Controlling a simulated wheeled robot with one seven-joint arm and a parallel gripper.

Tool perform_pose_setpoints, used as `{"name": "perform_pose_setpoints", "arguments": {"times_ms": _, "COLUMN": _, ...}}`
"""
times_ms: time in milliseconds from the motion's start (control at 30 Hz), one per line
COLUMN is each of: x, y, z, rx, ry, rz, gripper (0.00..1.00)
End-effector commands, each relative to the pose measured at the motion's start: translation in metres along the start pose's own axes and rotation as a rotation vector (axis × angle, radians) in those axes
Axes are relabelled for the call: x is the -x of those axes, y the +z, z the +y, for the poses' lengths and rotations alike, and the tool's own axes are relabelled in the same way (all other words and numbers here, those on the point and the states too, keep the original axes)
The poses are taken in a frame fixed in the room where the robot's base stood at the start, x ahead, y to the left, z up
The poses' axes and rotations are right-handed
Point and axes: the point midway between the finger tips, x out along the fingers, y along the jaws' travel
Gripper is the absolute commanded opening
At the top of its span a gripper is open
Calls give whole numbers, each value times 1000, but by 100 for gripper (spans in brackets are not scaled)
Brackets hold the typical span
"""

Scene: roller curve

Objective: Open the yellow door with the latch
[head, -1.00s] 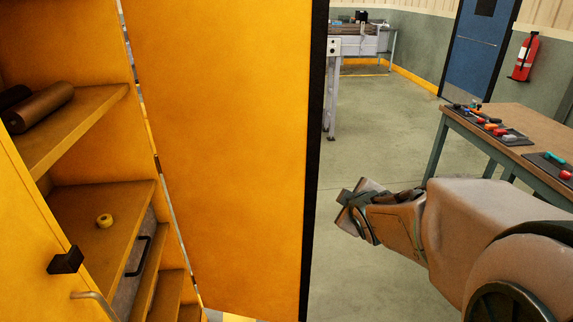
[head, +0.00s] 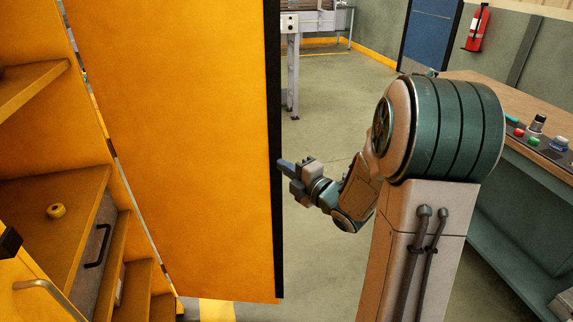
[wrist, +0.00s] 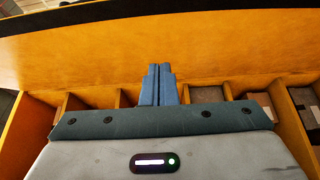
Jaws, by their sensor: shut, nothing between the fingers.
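A large yellow door (head: 180,130) stands swung out from the yellow cabinet, with a black strip (head: 274,150) along its free edge. The wrist view also shows the yellow door (wrist: 220,55) and its black strip (wrist: 130,16). Another yellow panel at the lower left carries a black latch block (head: 10,242) and a curved metal handle (head: 50,292), partly cut off. My gripper (head: 284,165) is shut and empty beside the large door's black edge; I cannot tell whether it touches. Its blue fingers (wrist: 160,85) are together in the wrist view.
A workbench (head: 535,165) with small parts stands at the right. Grey floor (head: 330,120) is free beyond the door.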

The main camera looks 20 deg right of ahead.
Motion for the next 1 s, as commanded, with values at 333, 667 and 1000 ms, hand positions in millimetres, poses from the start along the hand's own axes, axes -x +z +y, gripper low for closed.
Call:
{"name": "perform_pose_setpoints", "arguments": {"times_ms": 333, "x": -73, "y": 0, "z": 3, "rx": -3, "ry": -1, "rz": 1, "gripper": 0}}
{"name": "perform_pose_setpoints", "arguments": {"times_ms": 667, "x": -96, "y": 26, "z": 1, "rx": -1, "ry": -1, "rz": -3, "gripper": 0}}
{"name": "perform_pose_setpoints", "arguments": {"times_ms": 1000, "x": -99, "y": 29, "z": 0, "rx": -1, "ry": -1, "rz": -2, "gripper": 0}}
